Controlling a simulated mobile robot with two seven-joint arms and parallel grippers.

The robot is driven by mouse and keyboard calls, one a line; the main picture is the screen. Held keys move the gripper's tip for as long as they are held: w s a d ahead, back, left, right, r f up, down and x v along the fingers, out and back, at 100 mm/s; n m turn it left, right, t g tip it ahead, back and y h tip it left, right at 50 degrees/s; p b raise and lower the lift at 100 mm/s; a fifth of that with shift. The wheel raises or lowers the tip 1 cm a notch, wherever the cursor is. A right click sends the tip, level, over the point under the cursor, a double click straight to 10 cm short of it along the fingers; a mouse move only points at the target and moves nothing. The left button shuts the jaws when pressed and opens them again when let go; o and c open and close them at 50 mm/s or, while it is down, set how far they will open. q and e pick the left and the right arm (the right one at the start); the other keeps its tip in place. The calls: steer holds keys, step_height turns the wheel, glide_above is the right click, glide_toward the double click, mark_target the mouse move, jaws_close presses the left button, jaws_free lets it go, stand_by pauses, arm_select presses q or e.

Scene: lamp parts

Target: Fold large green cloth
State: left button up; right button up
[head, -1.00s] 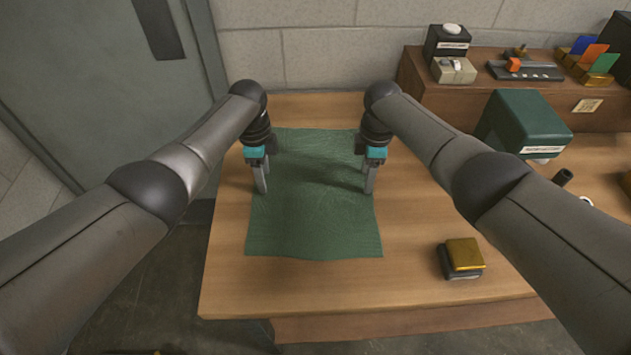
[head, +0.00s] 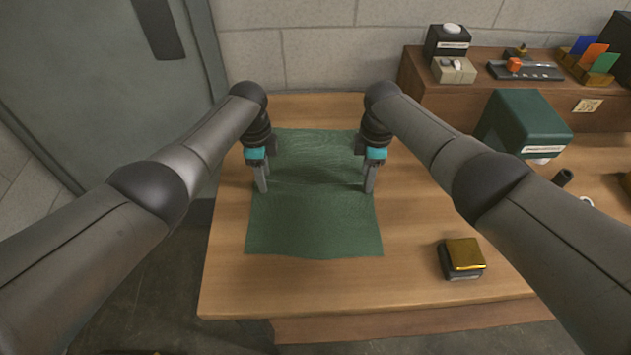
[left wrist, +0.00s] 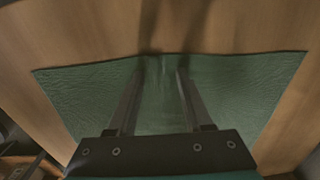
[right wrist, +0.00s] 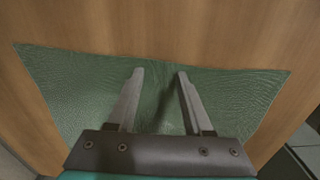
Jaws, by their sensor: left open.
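The large green cloth (head: 315,222) lies spread out on the wooden table, with slight ripples across its middle. My left gripper (head: 262,188) points down at the cloth's left edge, and my right gripper (head: 369,188) at its right edge. In the left wrist view, the left fingers (left wrist: 162,72) are apart over the cloth (left wrist: 230,90), tips close to one of its edges. In the right wrist view, the right fingers (right wrist: 160,74) are also apart over the cloth (right wrist: 75,95), near an edge. I cannot tell whether the fingertips touch the cloth.
A gold-topped dark block (head: 463,256) sits on the table (head: 350,290) right of the cloth. A green box (head: 523,125) and a brown raised shelf (head: 490,92) with small items stand at the back right. The table in front of the cloth is clear.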

arm_select(q)
steer(key=shift+s+f, duration=0.1)
jaws_close()
arm_select(e)
steer(key=shift+f, duration=0.1)
jaws_close()
steer(key=shift+s, duration=0.1)
stand_by(0.5)
